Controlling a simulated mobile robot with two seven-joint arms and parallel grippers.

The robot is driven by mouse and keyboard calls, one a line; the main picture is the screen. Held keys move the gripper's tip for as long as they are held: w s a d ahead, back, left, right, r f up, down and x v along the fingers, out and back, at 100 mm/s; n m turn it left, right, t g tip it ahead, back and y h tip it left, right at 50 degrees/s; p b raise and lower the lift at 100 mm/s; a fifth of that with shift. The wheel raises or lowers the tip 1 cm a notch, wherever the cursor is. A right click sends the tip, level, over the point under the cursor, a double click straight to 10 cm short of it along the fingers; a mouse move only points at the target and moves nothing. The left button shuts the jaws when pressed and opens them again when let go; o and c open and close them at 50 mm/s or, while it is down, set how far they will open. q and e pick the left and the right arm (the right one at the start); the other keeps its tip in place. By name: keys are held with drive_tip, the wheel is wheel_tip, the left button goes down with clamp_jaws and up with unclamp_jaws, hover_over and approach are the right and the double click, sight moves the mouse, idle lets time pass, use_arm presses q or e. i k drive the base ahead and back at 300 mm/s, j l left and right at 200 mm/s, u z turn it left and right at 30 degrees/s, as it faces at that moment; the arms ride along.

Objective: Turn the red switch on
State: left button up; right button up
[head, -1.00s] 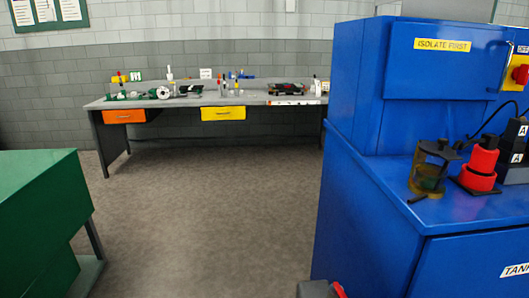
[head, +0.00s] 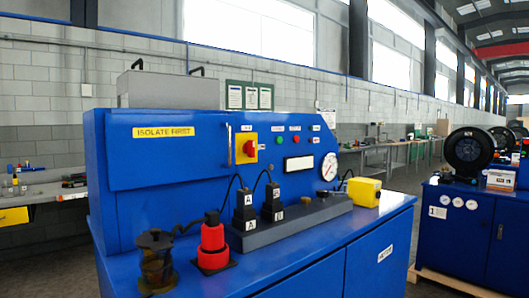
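The red switch (head: 249,148) is a small red knob on a yellow square plate (head: 239,151). It sits on the upright front panel of the blue machine (head: 170,193), right of a yellow "ISOLATE FIRST" label (head: 163,131). Its exact turn position is too small to read. Neither of my grippers shows in the head view.
On the machine's top stand a dark cylinder fixture (head: 156,262), a red cylinder (head: 212,240), black blocks marked A and B, and a yellow box (head: 364,191). A gauge (head: 329,166) sits on the panel. Another blue cabinet (head: 468,235) stands at right.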

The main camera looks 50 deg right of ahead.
sight(249, 147)
drive_tip(key=k+l, duration=0.1)
drive_tip(key=l, duration=0.35)
drive_tip(key=k+l, duration=0.15)
drive_tip(key=l, duration=0.3)
drive_tip(key=k+l, duration=0.1)
drive_tip(key=l, duration=0.4)
drive_tip(key=k+l, duration=0.15)
drive_tip(key=l, duration=0.3)
